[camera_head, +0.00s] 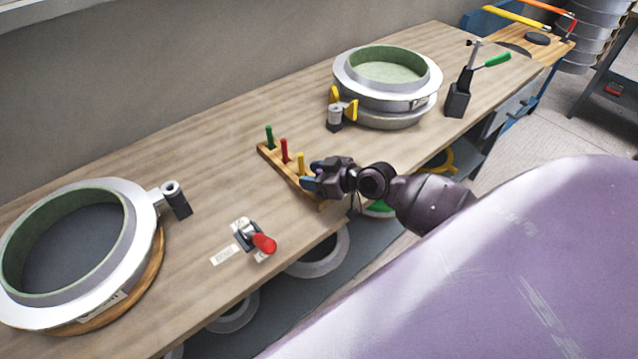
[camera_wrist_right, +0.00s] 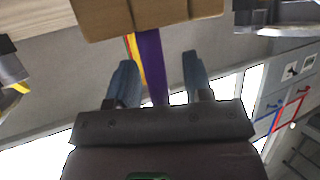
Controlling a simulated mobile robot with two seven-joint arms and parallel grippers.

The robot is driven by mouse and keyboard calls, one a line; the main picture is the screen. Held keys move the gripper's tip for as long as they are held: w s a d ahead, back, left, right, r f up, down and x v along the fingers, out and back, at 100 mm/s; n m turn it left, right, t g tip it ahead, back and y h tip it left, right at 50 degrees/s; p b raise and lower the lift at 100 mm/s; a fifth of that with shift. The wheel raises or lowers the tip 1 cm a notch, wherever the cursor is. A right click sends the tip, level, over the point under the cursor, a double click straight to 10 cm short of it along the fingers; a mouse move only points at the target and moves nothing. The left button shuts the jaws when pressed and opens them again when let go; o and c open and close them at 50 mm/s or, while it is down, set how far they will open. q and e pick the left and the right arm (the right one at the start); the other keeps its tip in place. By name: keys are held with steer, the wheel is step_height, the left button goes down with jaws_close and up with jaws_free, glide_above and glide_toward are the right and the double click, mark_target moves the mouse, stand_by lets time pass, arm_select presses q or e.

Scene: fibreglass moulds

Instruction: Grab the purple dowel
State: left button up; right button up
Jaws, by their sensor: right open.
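The purple dowel (camera_wrist_right: 152,62) stands in a wooden holder (camera_wrist_right: 150,15), seen upside down in the right wrist view. In the head view the wooden holder (camera_head: 272,158) lies on the bench, and I cannot make out the purple dowel behind my gripper. My right gripper (camera_head: 312,174) is open at the holder's near end. In the wrist view its two blue fingers (camera_wrist_right: 159,78) are on either side of the purple dowel, with gaps showing on both sides. My left gripper is not in view.
Green (camera_head: 269,138), red (camera_head: 284,150) and yellow (camera_head: 301,163) dowels stand in the holder beside my gripper. A round mould (camera_head: 385,90) is behind, another (camera_head: 140,215) at left. A red-handled clamp (camera_head: 262,243) sits on the bench (camera_head: 200,180). Bare wood lies left of the holder.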

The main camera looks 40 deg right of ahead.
steer(key=shift+w, duration=0.1)
jaws_close()
stand_by(0.3)
